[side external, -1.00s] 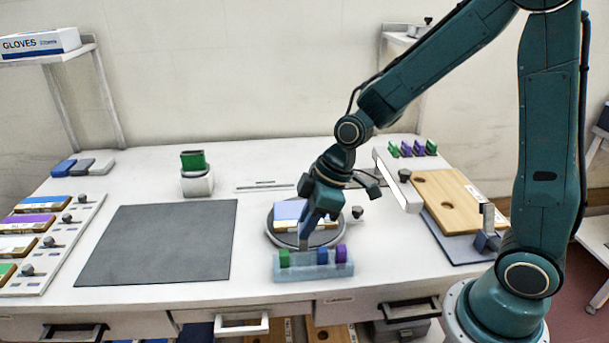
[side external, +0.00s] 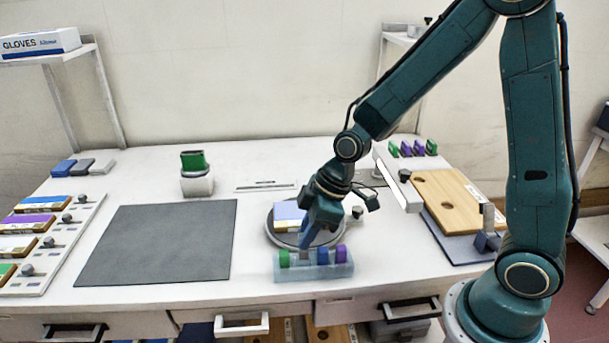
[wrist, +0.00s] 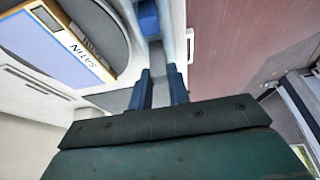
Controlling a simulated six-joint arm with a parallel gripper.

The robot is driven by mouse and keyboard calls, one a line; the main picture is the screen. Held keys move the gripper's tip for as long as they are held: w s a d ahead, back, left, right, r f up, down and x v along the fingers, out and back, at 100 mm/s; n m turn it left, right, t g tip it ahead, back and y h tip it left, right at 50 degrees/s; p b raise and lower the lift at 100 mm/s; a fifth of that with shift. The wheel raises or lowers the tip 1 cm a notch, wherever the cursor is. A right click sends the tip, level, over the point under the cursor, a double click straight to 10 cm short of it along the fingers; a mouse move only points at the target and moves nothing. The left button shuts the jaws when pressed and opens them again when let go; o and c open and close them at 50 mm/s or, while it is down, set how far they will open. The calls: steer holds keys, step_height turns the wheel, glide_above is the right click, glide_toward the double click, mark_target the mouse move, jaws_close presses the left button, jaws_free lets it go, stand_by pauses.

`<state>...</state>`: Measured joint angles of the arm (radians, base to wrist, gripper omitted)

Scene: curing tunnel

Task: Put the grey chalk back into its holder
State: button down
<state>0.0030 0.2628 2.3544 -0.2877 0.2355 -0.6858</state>
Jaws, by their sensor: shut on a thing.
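The chalk holder (side external: 314,271) is a pale blue block near the table's front edge. A green chalk (side external: 284,257), a blue chalk (side external: 322,256) and a purple chalk (side external: 341,253) stand upright in it. My gripper (side external: 304,246) is right above the holder, fingers pointing down, shut on the grey chalk (side external: 304,255). The chalk is between the green and blue ones, its lower end at the holder's top; how deep it sits is hidden. In the wrist view the grey chalk (wrist: 160,94) shows between the fingers, with the blue chalk (wrist: 148,18) beyond.
A round grey turntable (side external: 276,239) bearing a box labelled SATIN (side external: 288,215) is close behind the holder. A dark mat (side external: 160,245) lies to the left. A wooden board (side external: 450,203) and a white bar (side external: 398,182) are to the right. Drawer handles project below the front edge.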

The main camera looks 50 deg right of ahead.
steer(key=shift+f, duration=1.15)
stand_by(0.8)
steer(key=c, duration=1.3)
jaws_free()
steer(key=shift+o, duration=0.2)
steer(key=shift+r, duration=0.15)
steer(key=shift+r, duration=3.35)
steer(key=shift+r, duration=0.1)
